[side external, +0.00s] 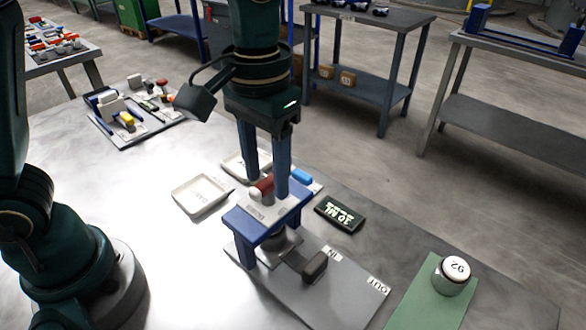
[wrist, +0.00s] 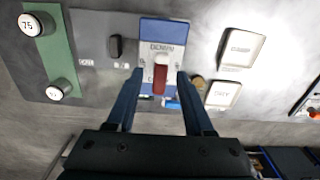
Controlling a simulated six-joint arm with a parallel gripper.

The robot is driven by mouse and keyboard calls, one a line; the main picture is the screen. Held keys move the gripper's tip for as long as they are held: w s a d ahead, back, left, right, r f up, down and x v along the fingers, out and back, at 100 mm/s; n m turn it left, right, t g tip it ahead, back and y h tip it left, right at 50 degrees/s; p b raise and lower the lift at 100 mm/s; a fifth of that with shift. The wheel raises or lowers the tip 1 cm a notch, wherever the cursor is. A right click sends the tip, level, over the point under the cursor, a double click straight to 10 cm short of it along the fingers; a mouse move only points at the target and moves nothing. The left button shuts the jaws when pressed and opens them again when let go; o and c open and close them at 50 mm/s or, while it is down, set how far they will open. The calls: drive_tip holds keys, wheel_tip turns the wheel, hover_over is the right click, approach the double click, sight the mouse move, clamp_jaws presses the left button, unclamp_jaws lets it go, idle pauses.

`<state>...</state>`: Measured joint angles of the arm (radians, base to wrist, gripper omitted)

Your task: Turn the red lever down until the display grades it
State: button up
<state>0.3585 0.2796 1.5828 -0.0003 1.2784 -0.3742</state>
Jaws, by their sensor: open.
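The red lever (side external: 264,186) sits on top of the blue press frame (side external: 246,228). In the wrist view the lever (wrist: 160,79) lies below the printed word DOWN on the press plate (wrist: 165,35). My gripper (side external: 266,189) is open, pointing down, with one finger on each side of the lever. The wrist view also shows the lever between my fingertips (wrist: 160,72), with gaps beside it; I cannot tell whether either finger touches it.
A black handle (side external: 315,265) stands on the grey plate marked IN and OUT. A numbered white-topped jar (side external: 455,272) stands on a green strip (side external: 428,305). White trays (side external: 200,195) and a blue cylinder (side external: 302,177) lie close to the press. A tool tray (side external: 138,108) is farther back.

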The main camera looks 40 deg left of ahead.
sight(267, 181)
drive_tip(key=shift+r, duration=2.5)
drive_tip(key=shift+w+a+r, duration=0.1)
drive_tip(key=shift+r, duration=0.05)
drive_tip(key=s+a+f+t, duration=0.3)
drive_tip(key=s+a+t, duration=0.2)
drive_tip(key=s+a, duration=0.4)
drive_tip(key=shift+a+f+t, duration=0.15)
drive_tip(key=shift+f+t, duration=0.1)
drive_tip(key=shift+t, duration=0.05)
